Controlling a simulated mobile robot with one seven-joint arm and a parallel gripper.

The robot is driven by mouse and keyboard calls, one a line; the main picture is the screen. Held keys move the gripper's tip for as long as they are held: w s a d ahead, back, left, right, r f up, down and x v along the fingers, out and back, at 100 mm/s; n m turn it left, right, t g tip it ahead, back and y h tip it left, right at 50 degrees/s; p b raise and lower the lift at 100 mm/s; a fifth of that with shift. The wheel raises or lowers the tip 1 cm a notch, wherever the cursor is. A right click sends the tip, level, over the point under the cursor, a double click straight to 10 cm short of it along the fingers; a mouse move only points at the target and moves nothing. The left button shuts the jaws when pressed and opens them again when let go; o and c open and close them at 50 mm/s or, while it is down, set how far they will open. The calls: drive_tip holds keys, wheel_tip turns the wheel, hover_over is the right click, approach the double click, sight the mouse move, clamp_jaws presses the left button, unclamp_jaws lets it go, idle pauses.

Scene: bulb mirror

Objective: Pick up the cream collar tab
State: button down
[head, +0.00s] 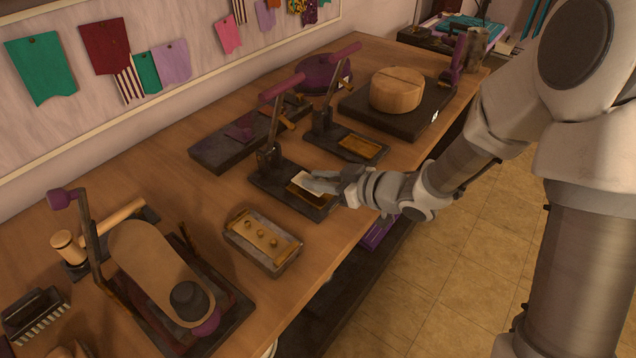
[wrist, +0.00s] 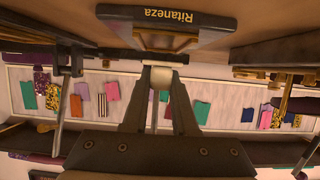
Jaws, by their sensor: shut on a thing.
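The cream collar tab (wrist: 161,78) is a small pale piece between my fingertips in the wrist view. In the head view, a pale flat piece (head: 303,179) shows at the end of my gripper (head: 325,185), over a dark press base (head: 268,181) with a brown inset. My gripper (wrist: 160,74) is shut on the tab. The fingers hide part of it, and I cannot tell whether it still touches the base.
Lever presses stand behind, with a similar base (head: 345,146) beside this one. A tan block with knobs (head: 262,242) lies in front, to the left. A round wooden block (head: 396,91) sits farther back. Fabric samples (head: 40,68) hang on the wall. The floor right of the table is clear.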

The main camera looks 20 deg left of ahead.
wheel_tip(320, 180, up, 3)
drive_tip(key=shift+f+p, duration=0.15)
drive_tip(key=shift+p, duration=0.2)
drive_tip(key=w+d+r+p, duration=0.3)
drive_tip(key=w+d+r, duration=0.3)
drive_tip(key=d, duration=0.3)
drive_tip(key=shift+w, duration=0.5)
